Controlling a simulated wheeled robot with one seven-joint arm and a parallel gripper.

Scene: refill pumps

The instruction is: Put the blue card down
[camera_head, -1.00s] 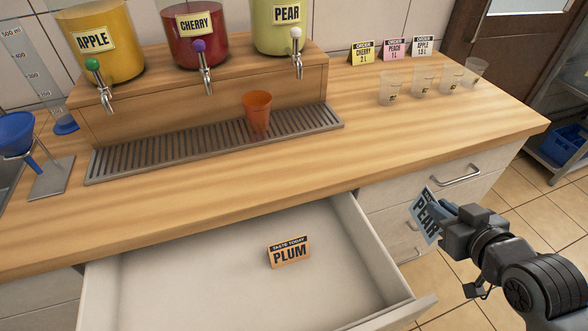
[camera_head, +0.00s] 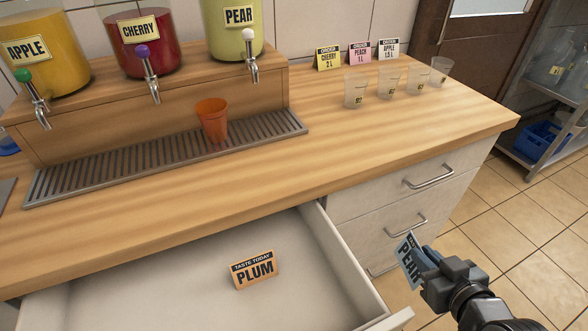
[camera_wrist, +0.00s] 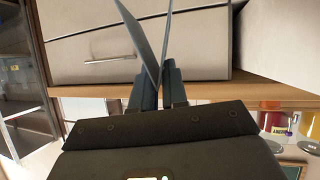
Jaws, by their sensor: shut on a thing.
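The blue card (camera_head: 408,262), with dark lettering that reads PEAR, is held tilted at the lower right of the head view. My gripper (camera_head: 428,266) is shut on its edge, out in front of the cabinet drawers and to the right of the open drawer. In the wrist view the card (camera_wrist: 146,38) shows nearly edge-on between the fingers of my gripper (camera_wrist: 158,88). Part of the card's face is hidden by the fingers.
An orange PLUM card (camera_head: 254,269) stands in the open drawer (camera_head: 130,300). On the wooden counter (camera_head: 330,150) are an orange cup (camera_head: 212,120) on the drip grate, several clear cups (camera_head: 390,80) and order cards (camera_head: 360,52). Counter space in front of the grate is clear.

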